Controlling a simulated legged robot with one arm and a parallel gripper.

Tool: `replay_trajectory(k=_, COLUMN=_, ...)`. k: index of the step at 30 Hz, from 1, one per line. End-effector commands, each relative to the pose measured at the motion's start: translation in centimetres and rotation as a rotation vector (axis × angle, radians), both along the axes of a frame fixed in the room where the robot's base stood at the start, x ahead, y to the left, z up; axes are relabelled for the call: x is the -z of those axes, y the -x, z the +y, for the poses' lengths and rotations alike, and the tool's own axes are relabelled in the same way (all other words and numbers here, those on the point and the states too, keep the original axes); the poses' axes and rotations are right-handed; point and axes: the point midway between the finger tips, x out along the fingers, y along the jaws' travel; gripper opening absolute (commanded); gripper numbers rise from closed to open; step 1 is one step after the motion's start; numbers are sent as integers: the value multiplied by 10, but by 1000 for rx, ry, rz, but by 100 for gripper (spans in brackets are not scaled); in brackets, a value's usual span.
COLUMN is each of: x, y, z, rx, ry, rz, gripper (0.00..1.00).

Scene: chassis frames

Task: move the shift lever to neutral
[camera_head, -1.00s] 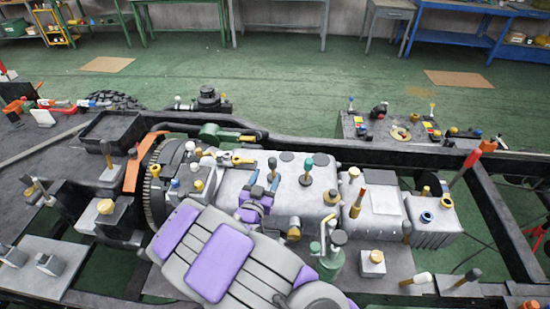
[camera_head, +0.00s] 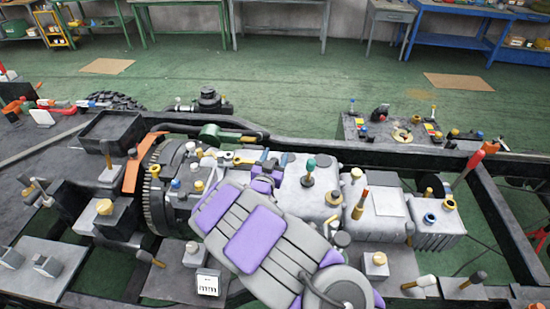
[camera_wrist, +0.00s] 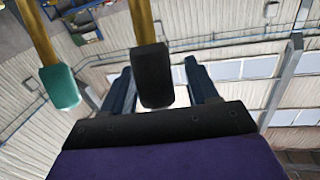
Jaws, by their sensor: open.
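My gripper (camera_head: 273,160), with blue fingers on a purple and grey arm, is over the grey gearbox housing (camera_head: 327,182) in the head view. In the wrist view my gripper (camera_wrist: 158,72) is open, and a lever with a black knob (camera_wrist: 154,78) and brass shaft appears between its fingers, with gaps on both sides. I cannot tell how deep the knob sits. In the head view my gripper hides this lever. A second lever with a teal knob (camera_head: 310,164) stands upright just right of the gripper; it shows at left in the wrist view (camera_wrist: 60,87).
A black frame rail (camera_head: 330,150) runs behind the gearbox. A yellow-handled lever (camera_head: 361,203) and a white-knobbed fitting (camera_head: 356,174) stand to the right. A control box with several knobs (camera_head: 405,132) sits at the back right.

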Motion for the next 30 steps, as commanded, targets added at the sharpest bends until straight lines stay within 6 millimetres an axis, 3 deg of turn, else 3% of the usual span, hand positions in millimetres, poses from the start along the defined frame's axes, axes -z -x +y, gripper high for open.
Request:
replay_trajectory(k=6, x=-1, y=0, z=-2, rx=1, ry=-2, rz=0, gripper=58)
replay_trajectory(k=24, x=-1, y=0, z=-1, rx=0, ry=-2, rz=0, gripper=1)
replay_trajectory(k=30, x=0, y=0, z=-1, rx=0, ry=-1, rz=0, gripper=0)
